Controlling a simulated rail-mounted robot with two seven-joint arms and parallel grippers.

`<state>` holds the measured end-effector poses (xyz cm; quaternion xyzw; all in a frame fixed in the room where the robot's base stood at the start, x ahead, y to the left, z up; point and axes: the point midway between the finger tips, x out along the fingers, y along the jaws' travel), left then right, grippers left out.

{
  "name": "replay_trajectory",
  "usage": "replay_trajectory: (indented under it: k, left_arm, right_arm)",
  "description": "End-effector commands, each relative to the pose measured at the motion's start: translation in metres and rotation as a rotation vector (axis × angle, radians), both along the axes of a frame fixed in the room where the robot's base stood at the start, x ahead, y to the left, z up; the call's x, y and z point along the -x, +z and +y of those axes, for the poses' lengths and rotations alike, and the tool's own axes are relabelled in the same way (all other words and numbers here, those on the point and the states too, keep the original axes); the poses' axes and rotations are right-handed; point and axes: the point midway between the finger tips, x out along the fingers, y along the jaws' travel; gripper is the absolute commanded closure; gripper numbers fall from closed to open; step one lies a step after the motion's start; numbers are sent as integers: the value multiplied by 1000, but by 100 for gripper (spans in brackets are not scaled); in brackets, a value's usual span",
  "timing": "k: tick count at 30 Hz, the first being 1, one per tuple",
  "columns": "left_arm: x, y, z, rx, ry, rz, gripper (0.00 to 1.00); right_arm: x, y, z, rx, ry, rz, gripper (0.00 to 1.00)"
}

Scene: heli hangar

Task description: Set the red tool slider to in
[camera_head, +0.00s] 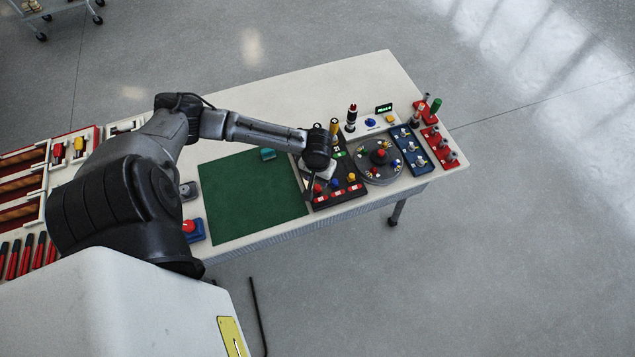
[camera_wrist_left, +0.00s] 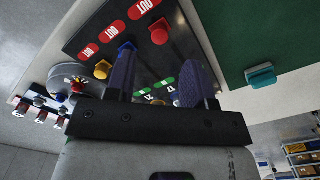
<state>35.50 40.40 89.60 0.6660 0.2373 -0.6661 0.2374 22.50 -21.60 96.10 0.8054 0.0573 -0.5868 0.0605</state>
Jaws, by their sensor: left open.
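Green IN labels (camera_wrist_left: 164,82) sit at the panel's other end, partly hidden by my fingers. My left gripper (camera_head: 309,187) is open and empty over the panel. In the wrist view its fingers (camera_wrist_left: 160,62) are spread, with the red knob beyond the gap between their tips. Whether they touch it I cannot tell. My right gripper is not in view.
Blue (camera_head: 334,182) and yellow (camera_head: 351,177) slider knobs stand beside the red one, also at the OUT end. A round dial plate (camera_head: 366,174) and a blue switch panel (camera_head: 411,164) lie to the right. A green mat (camera_head: 250,200) with a teal block (camera_head: 267,154) lies left.

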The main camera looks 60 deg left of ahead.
Motion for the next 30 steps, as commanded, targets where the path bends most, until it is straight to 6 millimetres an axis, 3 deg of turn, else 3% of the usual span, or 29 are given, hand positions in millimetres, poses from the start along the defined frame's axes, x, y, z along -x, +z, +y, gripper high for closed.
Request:
replay_trajectory:
  k: [6,12,27,30]
  left_arm:
    - [0,-37,0,-1,0,1,51]
    - [0,-57,0,1,-1,1,51]
    - [0,-65,0,-1,-3,-1,51]
    - [0,-65,0,-1,-3,-1,61]
  right_arm:
    - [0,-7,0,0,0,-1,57]
    - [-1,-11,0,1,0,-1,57]
    - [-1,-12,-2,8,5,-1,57]
    - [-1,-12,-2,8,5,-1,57]
